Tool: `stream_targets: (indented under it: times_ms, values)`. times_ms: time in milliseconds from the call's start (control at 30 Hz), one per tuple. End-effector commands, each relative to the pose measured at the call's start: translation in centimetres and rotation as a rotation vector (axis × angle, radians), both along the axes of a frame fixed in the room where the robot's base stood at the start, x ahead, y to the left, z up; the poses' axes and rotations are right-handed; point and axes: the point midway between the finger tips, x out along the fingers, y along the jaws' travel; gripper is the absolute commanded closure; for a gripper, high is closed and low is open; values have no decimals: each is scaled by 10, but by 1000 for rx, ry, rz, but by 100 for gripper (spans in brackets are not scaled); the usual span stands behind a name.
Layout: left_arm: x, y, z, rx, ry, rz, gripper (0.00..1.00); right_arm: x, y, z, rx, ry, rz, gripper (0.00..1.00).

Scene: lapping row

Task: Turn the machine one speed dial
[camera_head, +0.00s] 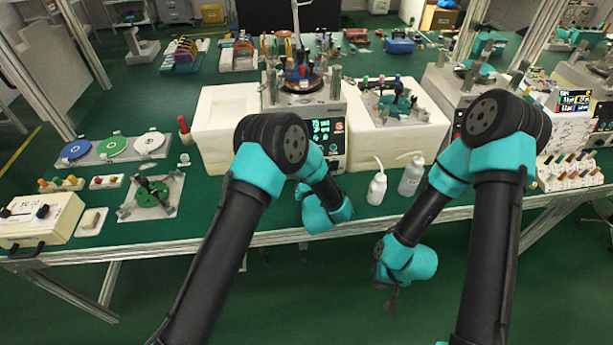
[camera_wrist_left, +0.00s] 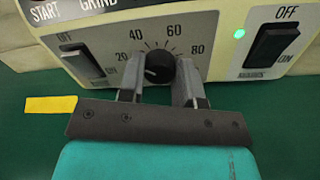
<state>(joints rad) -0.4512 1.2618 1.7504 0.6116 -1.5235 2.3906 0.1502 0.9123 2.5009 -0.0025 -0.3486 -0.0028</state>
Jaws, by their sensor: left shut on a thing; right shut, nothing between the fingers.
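The black speed dial (camera_wrist_left: 160,66) sits on the grey front panel of machine one, with 20, 40, 60 and 80 printed around it. A pale pointer mark shows on the dial's lower left. My left gripper (camera_wrist_left: 160,80) has one finger on each side of the dial and is shut on it. In the head view, my left arm hides the dial and the left fingertips, in front of machine one (camera_head: 338,125). My right gripper (camera_head: 391,301) is shut and empty, hanging low in front of the bench edge.
An OFF/ON rocker switch (camera_wrist_left: 271,45) and a lit green lamp (camera_wrist_left: 239,33) are right of the dial. Another switch (camera_wrist_left: 85,62) is to its left. Two squeeze bottles, one white (camera_head: 377,188) and one greyish (camera_head: 411,176), stand right of my left wrist.

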Motion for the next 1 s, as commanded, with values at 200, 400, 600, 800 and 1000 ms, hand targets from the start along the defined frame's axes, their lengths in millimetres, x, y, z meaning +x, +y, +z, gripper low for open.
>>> stream_targets:
  times_ms: [200, 400, 600, 800, 1000]
  values:
    - [0, 0, 0, 98, 12, 2, 92, 0, 0, 0, 0, 0, 0, 100]
    - [0, 0, -1, 218, 26, 2, 92, 0, 0, 0, 0, 0, 0, 100]
    - [0, 0, -1, 243, 29, 2, 92, 0, 0, 0, 0, 0, 0, 100]
    - [0, 0, -1, 242, 29, 2, 64, 0, 0, 0, 0, 0, 0, 100]
    - [0, 0, -1, 241, 29, 1, 44, 0, 0, 0, 0, 0, 0, 100]
